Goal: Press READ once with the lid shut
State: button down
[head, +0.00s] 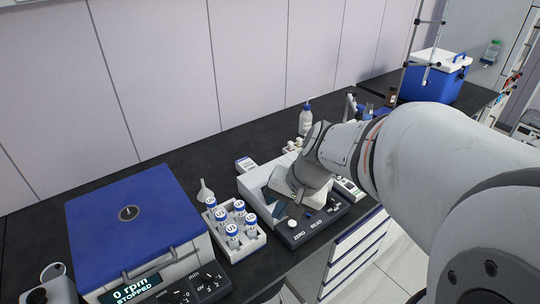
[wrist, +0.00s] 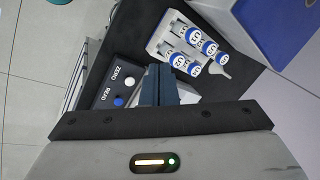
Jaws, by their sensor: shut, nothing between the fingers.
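The measuring instrument has a dark front panel (head: 322,222) labelled ZERO and READ. Its white ZERO button (wrist: 129,81) and blue READ button (wrist: 118,101) both show in the wrist view; the white one also shows in the head view (head: 291,223). My gripper (wrist: 159,72) is shut and empty, its dark fingers beside the buttons, over the instrument. I cannot tell whether the fingers touch it. In the head view my gripper and wrist hide much of the instrument's white body (head: 252,186), so the lid's state cannot be told.
A white rack (head: 248,246) of several blue-capped vials stands left of the instrument. A blue-lidded centrifuge (head: 135,225) reading "0 rpm STOPPED" is further left. A funnel (head: 205,191) and a bottle (head: 305,120) stand behind. A blue cooler (head: 434,80) sits at the back right.

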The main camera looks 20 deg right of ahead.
jog(key=w+d+f+m+t, duration=0.2)
jog(key=w+d+f+m, duration=0.1)
jog(key=w+d+m, duration=0.3)
jog(key=w+d+f+m+t+y, duration=0.1)
jog(key=w+d+f+m+t, duration=0.2)
jog(key=w+d+m, duration=0.3)
jog(key=d+f+m, duration=0.1)
jog(key=d+m, duration=0.1)
jog(key=d, duration=0.1)
jog(key=shift+w+f, duration=0.15)
jog(key=shift+f, duration=0.15)
jog(key=shift+f, duration=0.1)
notch_tip(320, 180, down, 8)
jog(key=b, duration=0.5)
jog(key=shift+b, duration=0.4)
jog(key=shift+f+b, duration=0.35)
jog(key=shift+b, duration=0.1)
dwell(0.4)
jog(key=shift+w+f+b, duration=0.1)
jog(key=shift+f+b, duration=0.3)
jog(key=shift+b, duration=0.2)
